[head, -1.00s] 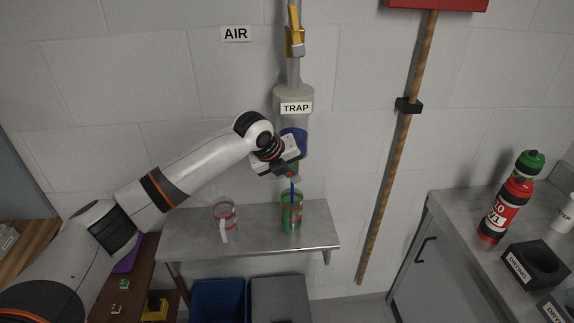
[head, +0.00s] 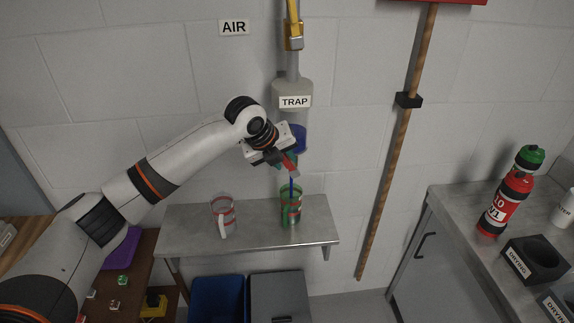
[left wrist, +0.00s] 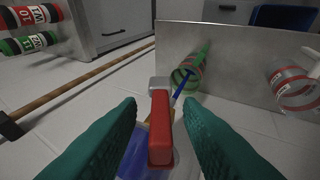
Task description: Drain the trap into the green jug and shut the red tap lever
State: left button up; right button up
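The trap (head: 293,92), a clear cylinder with a pale cap and a label, hangs on the wall with blue liquid (head: 299,137) low in it. A thin blue stream (head: 291,187) runs from its outlet into the green jug (head: 291,210) on the steel shelf. The red tap lever (head: 290,167) sits below the trap; in the left wrist view the lever (left wrist: 160,130) lies between my fingertips with gaps on both sides. My left gripper (head: 284,161) is open around it; its green fingers also show in the left wrist view (left wrist: 160,135). My right gripper is not in view.
A clear jug with red bands (head: 223,216) stands left on the steel shelf (head: 255,236). A wooden pole (head: 392,150) hangs on the wall to the right. A counter (head: 455,205) at the right holds bottles and black drying holders (head: 535,262). Bins stand below the shelf.

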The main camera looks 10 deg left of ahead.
pick_arm(q)
jog(key=b+v, duration=0.2)
jog(key=v, duration=0.7)
jog(key=shift+s+r, duration=0.1)
